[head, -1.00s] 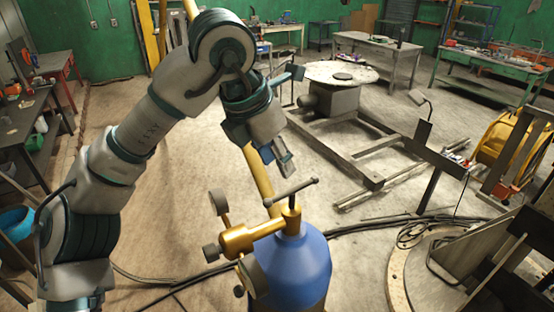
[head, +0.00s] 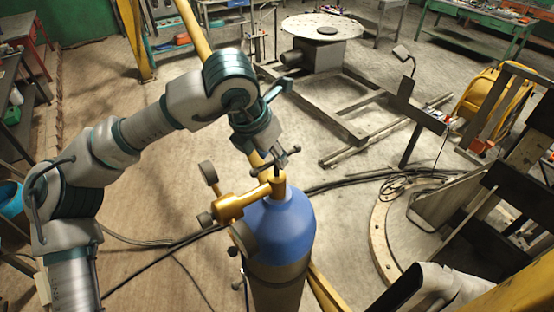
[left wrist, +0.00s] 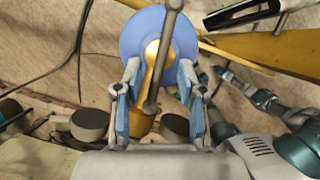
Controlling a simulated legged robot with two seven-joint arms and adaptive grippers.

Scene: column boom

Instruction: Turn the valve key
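The valve key (head: 277,161) is a dark T-bar with knobbed ends on the brass valve of an upright blue gas cylinder (head: 283,222). My left gripper (head: 268,153) is right at the bar in the head view, partly overlapping it. In the left wrist view the bar of the key (left wrist: 161,55) runs lengthwise between the two open blue-padded fingers (left wrist: 158,105), with a gap on each side. The brass valve body (head: 238,205) and its round gauges stick out to the left.
A yellow beam (head: 325,290) stands close behind and beside the cylinder. Black cables (head: 345,183) cross the floor behind it. A steel frame with a round plate (head: 322,27) stands farther back. A round floor base (head: 385,240) with dark metalwork is on the right.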

